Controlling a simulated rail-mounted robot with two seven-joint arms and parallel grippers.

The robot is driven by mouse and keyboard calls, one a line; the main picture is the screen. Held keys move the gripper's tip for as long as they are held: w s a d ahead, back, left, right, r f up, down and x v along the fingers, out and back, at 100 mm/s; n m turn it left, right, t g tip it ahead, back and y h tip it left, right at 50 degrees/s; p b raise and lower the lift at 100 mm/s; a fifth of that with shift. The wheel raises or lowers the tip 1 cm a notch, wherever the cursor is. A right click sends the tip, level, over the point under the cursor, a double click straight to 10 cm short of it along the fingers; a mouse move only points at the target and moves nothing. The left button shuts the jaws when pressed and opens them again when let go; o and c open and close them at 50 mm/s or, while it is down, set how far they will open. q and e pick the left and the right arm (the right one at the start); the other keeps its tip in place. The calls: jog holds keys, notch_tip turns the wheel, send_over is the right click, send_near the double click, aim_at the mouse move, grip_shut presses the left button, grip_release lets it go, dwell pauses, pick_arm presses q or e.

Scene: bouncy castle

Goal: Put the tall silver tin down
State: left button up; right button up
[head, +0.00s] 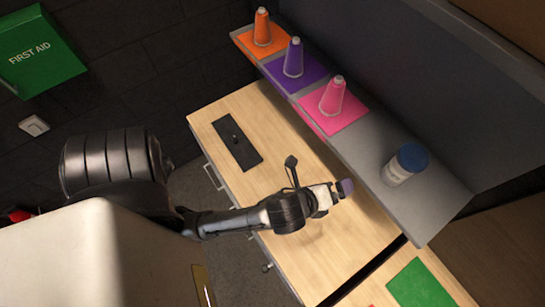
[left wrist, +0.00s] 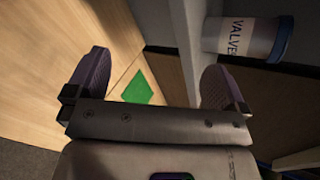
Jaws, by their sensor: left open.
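A pale, silvery tin with a blue lid (head: 398,169) stands on the bare right part of the grey shelf in the head view. It also shows at the upper right of the left wrist view (left wrist: 240,37), with lettering that begins "VALVE". My left gripper (head: 343,188) is open and empty. It is over the wooden worktop beside the shelf's front edge, to the left of the tin and apart from it. In the left wrist view its two purple-grey finger pads (left wrist: 156,66) are wide apart with nothing between them. My right gripper is not in view.
A black plate (head: 237,144) lies on the worktop (head: 220,112). A green mat (head: 419,285) lies at lower right. A grey wall rises behind the shelf.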

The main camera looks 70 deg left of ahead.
pick_arm(q)
jog(key=s+a+f+n+g+h, duration=0.1)
jog(key=s+f+n+g, duration=0.3)
jog(key=s+n, duration=0.4)
jog(key=s+a+f+n+g+h, duration=0.1)
jog(key=s+f+n+g, duration=0.3)
jog(key=s+n, duration=0.4)
jog(key=f+n, duration=0.1)
jog(key=n, duration=0.1)
jog(key=shift+s+a+f+n+h, duration=0.15)
jog(key=shift+s+a+n+h, duration=0.1)
jog(key=shift+n+h, duration=0.15)
notch_tip(320, 180, up, 5)
jog(key=p, duration=0.5)
